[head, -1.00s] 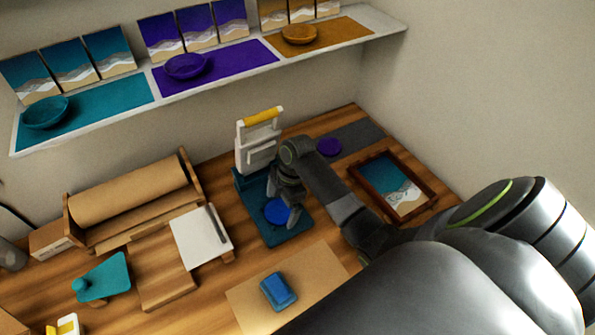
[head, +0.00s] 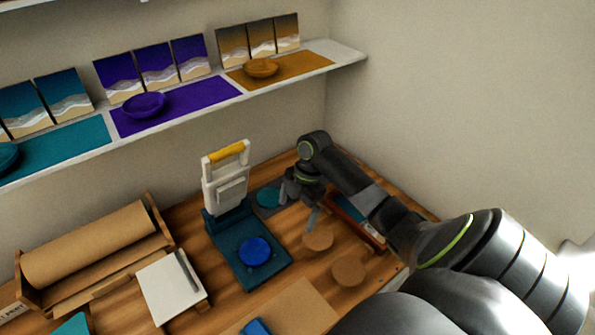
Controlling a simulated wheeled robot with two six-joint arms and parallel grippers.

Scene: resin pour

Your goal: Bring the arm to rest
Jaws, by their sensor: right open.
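My right gripper (head: 301,205) hangs from the arm that comes in from the right. It is open, with nothing seen between its fingers. It is above the table to the right of a teal press (head: 225,225) with a yellow handle. A round blue piece (head: 254,251) lies on the press base, apart from the gripper. A tan disc (head: 318,239) lies just below the fingertips in the picture; I cannot tell the height between them. My left gripper is not in view.
Another tan disc (head: 348,271) and a teal disc (head: 268,197) are close by. A framed picture (head: 348,209) is partly hidden behind my arm. A paper roll holder (head: 90,250) and a white pad (head: 172,286) stand left. A shelf (head: 345,55) with bowls runs along the wall.

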